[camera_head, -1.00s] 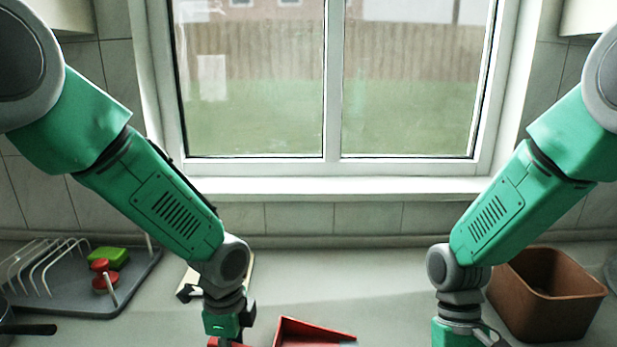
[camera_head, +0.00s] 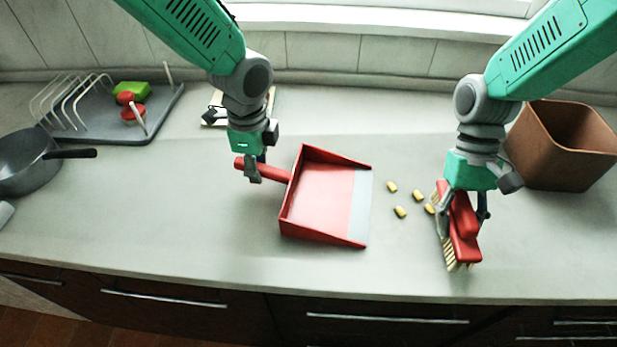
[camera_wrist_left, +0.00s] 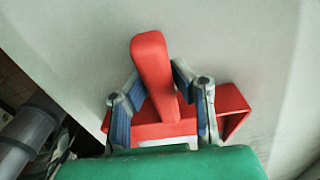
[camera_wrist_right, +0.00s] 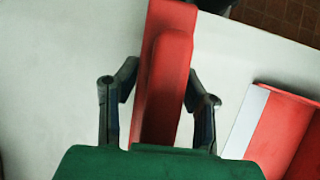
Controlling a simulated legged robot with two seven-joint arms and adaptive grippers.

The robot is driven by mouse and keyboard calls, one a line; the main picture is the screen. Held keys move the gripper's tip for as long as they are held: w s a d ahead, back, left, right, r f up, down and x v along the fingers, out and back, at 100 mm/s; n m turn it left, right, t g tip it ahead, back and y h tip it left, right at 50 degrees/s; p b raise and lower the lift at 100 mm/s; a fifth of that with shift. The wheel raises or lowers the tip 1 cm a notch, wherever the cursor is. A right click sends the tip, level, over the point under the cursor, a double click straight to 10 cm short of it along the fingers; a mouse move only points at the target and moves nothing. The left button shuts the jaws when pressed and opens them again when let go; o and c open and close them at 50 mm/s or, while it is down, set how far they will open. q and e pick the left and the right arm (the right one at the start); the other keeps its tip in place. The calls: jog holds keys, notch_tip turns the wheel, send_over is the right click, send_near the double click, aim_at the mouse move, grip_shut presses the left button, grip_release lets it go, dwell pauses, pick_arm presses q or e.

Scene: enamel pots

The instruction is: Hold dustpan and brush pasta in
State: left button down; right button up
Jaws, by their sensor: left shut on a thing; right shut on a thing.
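A red dustpan (camera_head: 320,200) lies on the counter with its grey lip facing right. My left gripper (camera_head: 257,170) is shut on its handle, which also shows between the fingers in the left wrist view (camera_wrist_left: 153,65). A red brush (camera_head: 463,225) with pale bristles is held in my right gripper (camera_head: 462,205), to the right of the pasta. The brush's red back also shows in the right wrist view (camera_wrist_right: 165,75), with the dustpan (camera_wrist_right: 280,130) to its right. Several yellow pasta pieces (camera_head: 401,212) lie between the dustpan lip and the brush.
A brown bin (camera_head: 560,150) stands at the back right. A grey dish rack (camera_head: 100,125) with red and green items is at the back left, a dark pan (camera_head: 28,165) at the far left. The counter (camera_head: 150,210) left of the dustpan is clear.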

jog(key=shift+w, duration=0.1)
jog(key=shift+m+y, duration=0.4)
jog(key=shift+m, duration=0.3)
jog(key=w+d+r, duration=0.1)
jog(key=w+r, duration=0.1)
jog(key=w, duration=0.1)
jog(key=w+d+r, duration=0.1)
jog(key=w, duration=0.1)
jog(key=shift+d, duration=0.3)
jog(key=shift+w+d+f, duration=0.1)
jog(key=shift+d, duration=0.05)
jog(key=shift+f, duration=2.6)
jog(key=shift+a, duration=0.35)
jog(key=shift+a, duration=0.1)
